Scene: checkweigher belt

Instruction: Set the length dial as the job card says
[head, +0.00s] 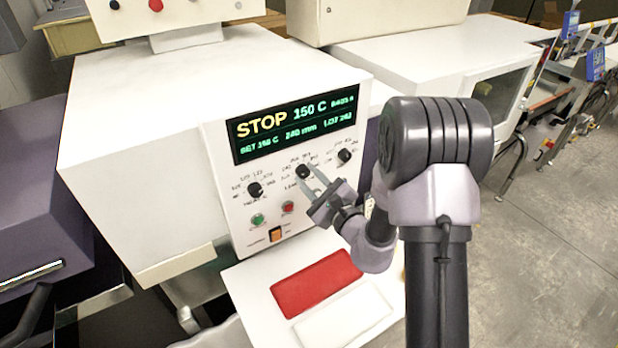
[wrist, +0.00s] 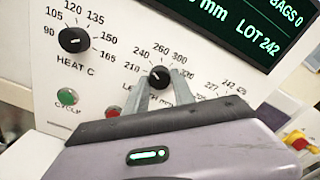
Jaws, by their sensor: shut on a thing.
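The length dial (wrist: 159,76) is a small black knob on the white control panel, with printed marks around it including 210, 240, 260 and 300. My gripper (wrist: 162,79) is shut on it, one finger on each side. Its pale mark seems to face up and left, but the exact setting is too small to tell. In the head view the dial (head: 302,171) is the middle of three knobs, with my gripper (head: 308,175) at it. The green display (head: 295,122) reads STOP, 150 C and what looks like 240 mm. I cannot make out a job card.
The heat dial (wrist: 74,39) is to the left and a lot dial (head: 344,156) to the right. A green button (head: 258,219), a red button (head: 288,207) and an orange switch (head: 276,234) sit below. A red pad (head: 316,283) lies on the white shelf under the panel.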

